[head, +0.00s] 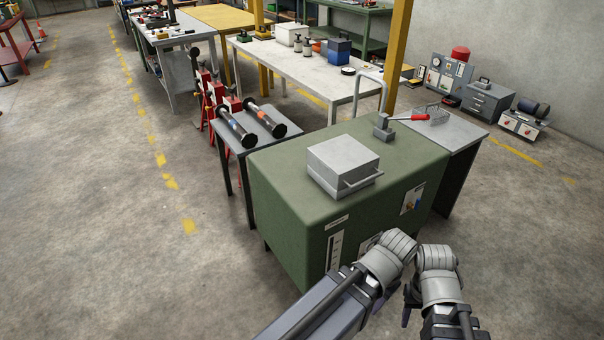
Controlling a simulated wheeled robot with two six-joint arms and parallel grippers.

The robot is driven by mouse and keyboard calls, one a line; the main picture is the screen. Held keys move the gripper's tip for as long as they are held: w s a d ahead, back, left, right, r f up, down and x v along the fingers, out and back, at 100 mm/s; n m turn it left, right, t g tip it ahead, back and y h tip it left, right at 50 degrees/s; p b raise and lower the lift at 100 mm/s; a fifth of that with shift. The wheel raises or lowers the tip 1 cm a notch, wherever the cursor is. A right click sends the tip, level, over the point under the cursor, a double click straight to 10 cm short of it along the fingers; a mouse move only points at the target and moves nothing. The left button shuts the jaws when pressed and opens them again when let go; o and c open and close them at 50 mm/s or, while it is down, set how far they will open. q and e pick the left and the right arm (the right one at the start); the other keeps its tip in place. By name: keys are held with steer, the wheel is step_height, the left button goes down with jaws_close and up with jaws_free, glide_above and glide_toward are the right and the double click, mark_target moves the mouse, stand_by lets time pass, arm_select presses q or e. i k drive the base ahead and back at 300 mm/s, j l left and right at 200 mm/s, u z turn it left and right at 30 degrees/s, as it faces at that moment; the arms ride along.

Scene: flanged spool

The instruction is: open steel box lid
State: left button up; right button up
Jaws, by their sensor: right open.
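The steel box (343,163) is a light grey block on top of the green cabinet (290,203). Its lid (343,152) lies flat and shut, and a bar handle (361,181) sticks out along its front right side. My right gripper (409,302) is low at the bottom right, in front of the cabinet and well below and apart from the box. It is open and mostly hidden by my arm links. I cannot make out my left gripper. The inside of the box is hidden.
Behind the box, a grey stand with a red-handled tool (405,117) sits at the cabinet's rear edge. A low table with two black spools (264,119) stands left. The floor at left is clear.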

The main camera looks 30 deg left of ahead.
mark_target(342, 161)
steer(key=u, duration=0.5)
steer(key=i+l+z, duration=0.25)
steer(key=i+l, duration=0.65)
